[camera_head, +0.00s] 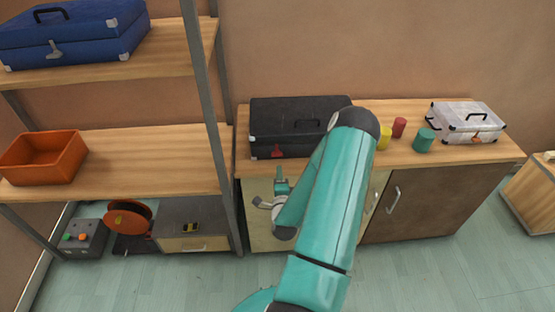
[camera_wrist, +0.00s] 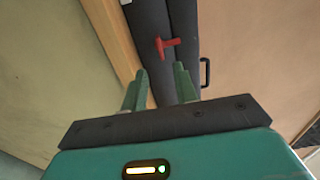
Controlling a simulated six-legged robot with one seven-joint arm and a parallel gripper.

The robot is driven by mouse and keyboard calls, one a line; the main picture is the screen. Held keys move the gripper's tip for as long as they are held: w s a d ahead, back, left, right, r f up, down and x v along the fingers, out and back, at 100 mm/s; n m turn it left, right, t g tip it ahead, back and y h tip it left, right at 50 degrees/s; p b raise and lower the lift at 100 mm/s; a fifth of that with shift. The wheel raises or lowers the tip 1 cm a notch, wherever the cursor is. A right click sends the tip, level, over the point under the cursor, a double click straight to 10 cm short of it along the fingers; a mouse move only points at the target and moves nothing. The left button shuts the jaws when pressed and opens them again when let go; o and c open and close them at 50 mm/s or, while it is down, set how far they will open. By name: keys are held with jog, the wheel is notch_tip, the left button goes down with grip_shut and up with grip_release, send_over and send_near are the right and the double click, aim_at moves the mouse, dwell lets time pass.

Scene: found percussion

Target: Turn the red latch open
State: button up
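The red latch (camera_head: 277,151) is on the front face of a black case (camera_head: 270,115), left of its middle, in the head view. In the wrist view, the red latch (camera_wrist: 167,45) is a small T shape across the seam of the dark case (camera_wrist: 185,18). My gripper (camera_wrist: 160,70) has its two green fingers apart with nothing between them. The latch lies beyond the fingertips, apart from them in the picture. In the head view, my gripper (camera_head: 281,172) is just below the latch, in front of the cabinet. My arm hides the right part of the case.
The case stands on a wooden cabinet top (camera_head: 410,165). A shelf post (camera_head: 207,120) rises close on the left. The case handle (camera_wrist: 205,72) is near the right finger.

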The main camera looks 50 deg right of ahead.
aim_at(277, 156)
jog(key=x, duration=0.9)
jog(key=shift+a, duration=0.1)
grip_shut()
